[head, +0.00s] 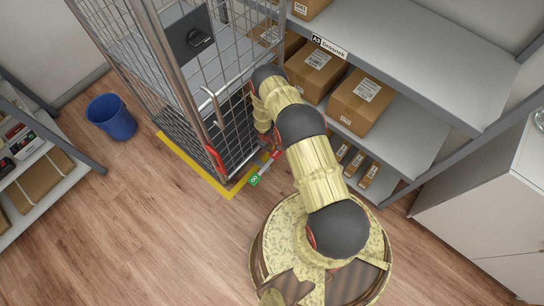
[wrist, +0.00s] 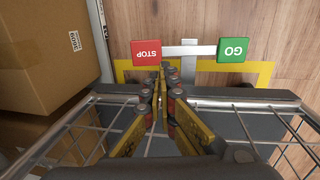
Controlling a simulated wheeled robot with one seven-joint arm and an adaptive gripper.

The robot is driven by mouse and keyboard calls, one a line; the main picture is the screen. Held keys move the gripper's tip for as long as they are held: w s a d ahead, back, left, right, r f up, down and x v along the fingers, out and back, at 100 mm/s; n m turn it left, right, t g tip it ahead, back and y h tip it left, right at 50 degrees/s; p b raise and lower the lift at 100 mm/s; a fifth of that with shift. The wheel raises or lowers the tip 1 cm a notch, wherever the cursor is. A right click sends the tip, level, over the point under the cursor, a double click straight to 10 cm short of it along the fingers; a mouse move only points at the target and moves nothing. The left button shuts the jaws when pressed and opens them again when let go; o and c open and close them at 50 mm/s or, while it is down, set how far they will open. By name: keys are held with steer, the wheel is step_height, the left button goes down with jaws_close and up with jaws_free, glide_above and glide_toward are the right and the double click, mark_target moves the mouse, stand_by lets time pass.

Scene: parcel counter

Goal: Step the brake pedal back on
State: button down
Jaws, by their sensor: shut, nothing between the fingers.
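The brake pedal is a pale bar (wrist: 190,50) with a red STOP pad (wrist: 146,52) at its left end and a green GO pad (wrist: 233,49) at its right end in the wrist view. In the head view the green pad (head: 255,180) and the red pad (head: 275,155) show low at the wire roll cage (head: 190,95). My gripper (wrist: 167,72) is shut and empty, its fingertips pictured just below the bar, nearer the STOP pad. I cannot tell whether they touch the pedal or which pad is lower. In the head view my arm mostly hides the gripper.
Yellow floor tape (head: 205,182) borders the cage. A shelf (head: 420,50) with cardboard boxes (head: 360,100) stands right of the cage. A blue bin (head: 112,117) stands left. Cage wires and a dark bar lie close around my gripper. The wooden floor (head: 140,230) at lower left is clear.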

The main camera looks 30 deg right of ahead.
mark_target(273, 158)
steer(key=f+b, duration=0.2)
steer(key=f, duration=0.2)
steer(key=d+f+b, duration=0.1)
steer(key=f+b, duration=0.2)
steer(key=f, duration=0.2)
steer(key=d+f+b, duration=0.1)
steer(key=f+b, duration=0.1)
steer(key=f, duration=0.2)
steer(key=shift+w+f, duration=0.15)
steer(key=shift+w, duration=0.2)
steer(key=shift+s, duration=0.15)
